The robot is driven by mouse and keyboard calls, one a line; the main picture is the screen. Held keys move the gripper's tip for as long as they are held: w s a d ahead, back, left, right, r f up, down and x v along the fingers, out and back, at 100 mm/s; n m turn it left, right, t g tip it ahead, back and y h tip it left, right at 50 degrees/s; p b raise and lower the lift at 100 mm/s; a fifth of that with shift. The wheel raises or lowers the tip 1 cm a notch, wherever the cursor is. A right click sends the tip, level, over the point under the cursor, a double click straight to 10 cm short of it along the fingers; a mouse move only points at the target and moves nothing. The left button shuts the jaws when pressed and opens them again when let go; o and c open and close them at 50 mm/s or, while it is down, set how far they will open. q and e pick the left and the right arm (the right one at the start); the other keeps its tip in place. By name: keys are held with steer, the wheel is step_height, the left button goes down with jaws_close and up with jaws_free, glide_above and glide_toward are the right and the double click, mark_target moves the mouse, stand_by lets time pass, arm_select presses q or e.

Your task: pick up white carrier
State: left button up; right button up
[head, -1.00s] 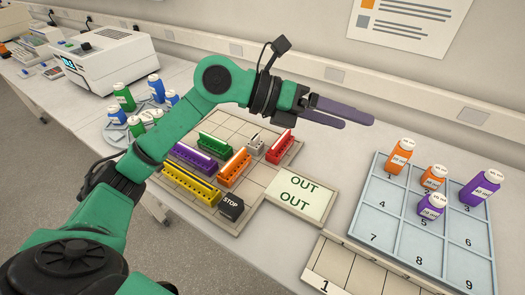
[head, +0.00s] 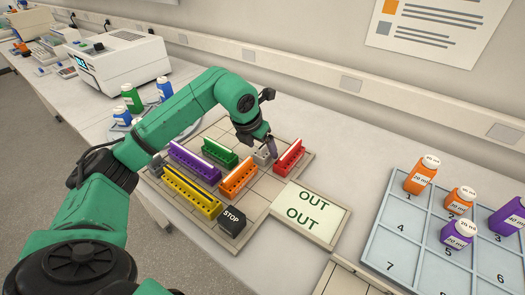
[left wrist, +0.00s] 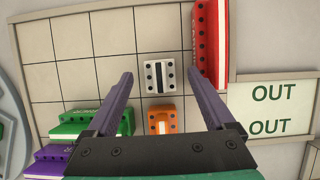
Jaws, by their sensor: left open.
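The white carrier (head: 261,158) is a small pale block with dark holes and a dark slot, on the gridded tray (head: 262,205) between the orange and red carriers. It also shows in the left wrist view (left wrist: 160,73), at the upper middle. My left gripper (head: 271,150) points down over it. In the left wrist view my open purple fingers (left wrist: 160,78) spread to either side of the white carrier, with nothing held. I cannot tell how high the fingertips are. My right gripper is not in view.
The red carrier (head: 290,158) stands close on the right, the orange carrier (head: 238,179) in front. Green (head: 219,152), purple (head: 194,163) and yellow (head: 191,193) carriers and a STOP block (head: 232,221) share the tray. The OUT plate (head: 309,215) is empty.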

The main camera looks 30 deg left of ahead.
arm_select(q)
steer(key=shift+x, duration=1)
steer(key=shift+r, duration=0.1)
jaws_close()
steer(key=shift+r, duration=0.1)
